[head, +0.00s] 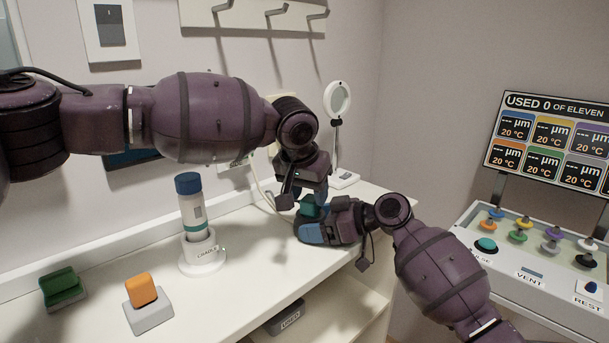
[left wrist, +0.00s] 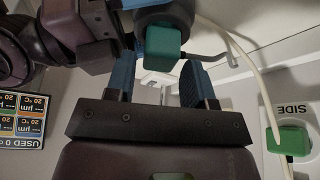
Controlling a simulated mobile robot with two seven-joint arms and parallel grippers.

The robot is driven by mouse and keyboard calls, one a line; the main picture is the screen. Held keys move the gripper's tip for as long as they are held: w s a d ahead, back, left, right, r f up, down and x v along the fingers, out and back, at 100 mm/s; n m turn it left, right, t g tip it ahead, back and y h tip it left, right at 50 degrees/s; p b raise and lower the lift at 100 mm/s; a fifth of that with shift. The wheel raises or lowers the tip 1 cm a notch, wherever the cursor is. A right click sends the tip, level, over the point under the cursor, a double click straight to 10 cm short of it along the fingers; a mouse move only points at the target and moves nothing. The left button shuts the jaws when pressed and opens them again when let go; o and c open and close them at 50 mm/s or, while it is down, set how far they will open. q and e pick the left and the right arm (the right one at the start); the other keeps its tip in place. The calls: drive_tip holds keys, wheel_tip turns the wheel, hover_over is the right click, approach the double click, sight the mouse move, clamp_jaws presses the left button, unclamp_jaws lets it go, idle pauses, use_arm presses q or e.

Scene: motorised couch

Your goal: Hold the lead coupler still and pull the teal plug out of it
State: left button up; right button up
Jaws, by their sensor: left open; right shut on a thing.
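The teal plug (head: 308,207) shows just under my left gripper (head: 310,197). In the left wrist view the teal plug (left wrist: 163,46) sits between the two blue fingers of my open left gripper (left wrist: 160,62), with a gap on each side. It joins a dark round body, seemingly the lead coupler (left wrist: 165,15). My right gripper (head: 312,232) is shut on the coupler low over the counter's right end. In the head view the coupler is mostly hidden by the grippers.
On the white counter (head: 235,300) stand a blue-capped bottle (head: 192,205) in a cradle, an orange block (head: 141,289) and a green block (head: 62,285). A ring lamp (head: 337,98) stands behind. A pale cable (left wrist: 248,55) hangs nearby. A button console (head: 530,265) is at right.

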sight(311, 197)
use_arm(q)
drive_tip(key=shift+x, duration=1.4)
drive_tip(key=c, duration=0.8)
drive_tip(key=shift+c, duration=0.3)
drive_tip(key=shift+r, duration=2)
wheel_tip(311, 197, up, 7)
use_arm(e)
drive_tip(key=o, duration=1)
drive_tip(key=shift+c, duration=0.2)
